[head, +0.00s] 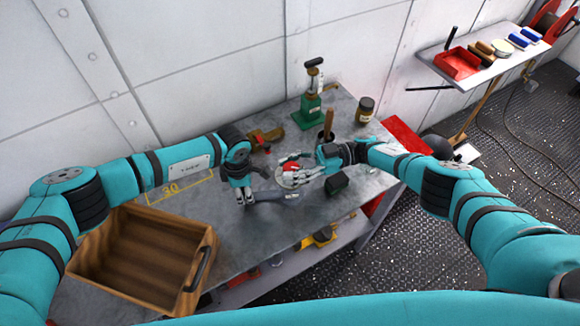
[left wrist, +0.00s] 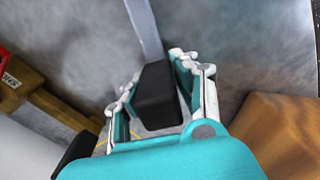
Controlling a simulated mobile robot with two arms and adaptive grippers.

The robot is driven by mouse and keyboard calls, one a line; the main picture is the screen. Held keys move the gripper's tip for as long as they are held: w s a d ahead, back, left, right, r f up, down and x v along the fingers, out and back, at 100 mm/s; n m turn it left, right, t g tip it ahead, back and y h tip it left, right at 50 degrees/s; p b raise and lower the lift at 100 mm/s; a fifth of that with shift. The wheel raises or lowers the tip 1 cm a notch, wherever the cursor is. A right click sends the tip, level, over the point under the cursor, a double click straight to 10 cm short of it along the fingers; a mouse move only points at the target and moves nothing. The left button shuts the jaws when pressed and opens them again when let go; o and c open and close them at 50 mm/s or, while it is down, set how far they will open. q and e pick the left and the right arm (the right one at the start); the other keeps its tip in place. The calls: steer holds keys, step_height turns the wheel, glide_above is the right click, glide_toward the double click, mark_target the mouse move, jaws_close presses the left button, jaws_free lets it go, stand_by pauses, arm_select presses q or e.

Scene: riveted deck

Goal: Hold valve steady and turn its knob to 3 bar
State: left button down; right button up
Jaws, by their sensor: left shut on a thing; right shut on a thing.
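The valve (head: 286,181) is on the metal bench, with a round pale face and a red knob (head: 291,167). My right gripper (head: 302,175) reaches it from the right and is shut at the knob; its fingers hide part of the valve. My left gripper (head: 245,196) is to the left of the valve, pointing down. It is shut on a black grip (left wrist: 158,95), from which a grey bar (left wrist: 144,28) extends. In the head view the grey piece (head: 272,196) runs right, just below the valve; I cannot tell whether they join. The knob's setting is too small to read.
An open wooden crate (head: 207,238) stands at the bench's left. A dark block (head: 337,183) lies right of the valve. A yellow "30" marking (head: 171,189) is on the bench.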

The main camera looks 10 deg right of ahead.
mark_target(291, 167)
steer(key=shift+d, duration=0.15)
steer(key=o, duration=1)
steer(key=shift+c, duration=0.2)
steer(key=shift+r, duration=0.15)
step_height(291, 167, up, 10)
steer(key=shift+f, duration=0.1)
